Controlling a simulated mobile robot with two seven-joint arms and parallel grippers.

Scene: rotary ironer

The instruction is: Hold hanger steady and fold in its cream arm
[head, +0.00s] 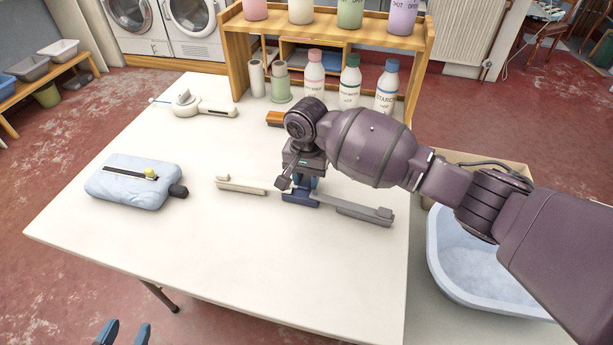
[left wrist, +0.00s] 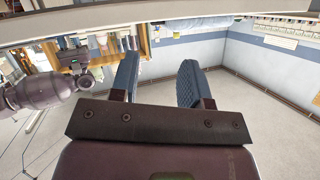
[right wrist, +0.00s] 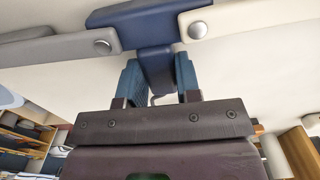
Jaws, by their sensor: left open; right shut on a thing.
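The folding hanger lies on the white table, with its navy hub (head: 300,199) in the middle. Its cream arm (head: 241,185) extends to the left and its grey arm (head: 358,211) to the right, both spread out. My right gripper (head: 300,180) comes down over the hub. In the right wrist view its fingers (right wrist: 158,80) are shut on the hub's navy stem, with the cream arm (right wrist: 260,18) on the right and the grey arm (right wrist: 55,47) on the left. My left gripper (head: 122,335) is open and empty, off the table's front edge; its parted fingers (left wrist: 160,82) show in the left wrist view.
A pale blue bag-like pack (head: 135,182) lies at the left of the white table (head: 230,260). A blue basin (head: 470,265) is at the right. The table's front is clear.

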